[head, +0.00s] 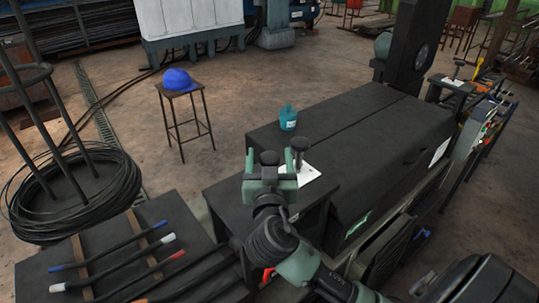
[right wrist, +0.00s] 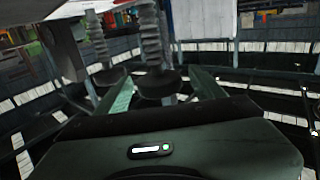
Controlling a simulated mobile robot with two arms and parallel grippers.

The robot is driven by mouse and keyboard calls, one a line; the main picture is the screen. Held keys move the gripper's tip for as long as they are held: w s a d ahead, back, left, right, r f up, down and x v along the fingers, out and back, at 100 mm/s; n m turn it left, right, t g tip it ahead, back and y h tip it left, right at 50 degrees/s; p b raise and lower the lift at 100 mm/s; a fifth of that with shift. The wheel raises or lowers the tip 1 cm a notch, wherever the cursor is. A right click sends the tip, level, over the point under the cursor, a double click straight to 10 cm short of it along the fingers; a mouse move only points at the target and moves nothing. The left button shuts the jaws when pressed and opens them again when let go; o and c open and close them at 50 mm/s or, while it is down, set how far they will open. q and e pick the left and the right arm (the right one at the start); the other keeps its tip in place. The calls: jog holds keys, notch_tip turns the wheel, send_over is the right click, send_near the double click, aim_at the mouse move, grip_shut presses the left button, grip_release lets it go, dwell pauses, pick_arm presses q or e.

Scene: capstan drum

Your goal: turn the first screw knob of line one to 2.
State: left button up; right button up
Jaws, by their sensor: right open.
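Two black screw knobs stand close together at the near end of the dark machine. One knob (head: 268,158) shows between the fingers of my right gripper (head: 270,166), and the other knob (head: 299,145) stands just right of it, by a white sheet. In the right wrist view, one dark round knob (right wrist: 157,83) on a ribbed screw lies between the green fingers of my right gripper (right wrist: 160,92), which is open. The other knob (right wrist: 108,77) is at the left finger. I cannot tell whether the fingers touch the knob. No scale number is readable. My left gripper is not in view.
A white sheet (head: 307,174) and a teal bottle (head: 288,118) are on the machine top (head: 350,135). A stool with a blue cap (head: 178,79) stands behind left. Bars with coloured ends (head: 110,262) lie at front left, near a wire coil (head: 70,190).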

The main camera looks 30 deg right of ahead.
jog(key=c, duration=1.4)
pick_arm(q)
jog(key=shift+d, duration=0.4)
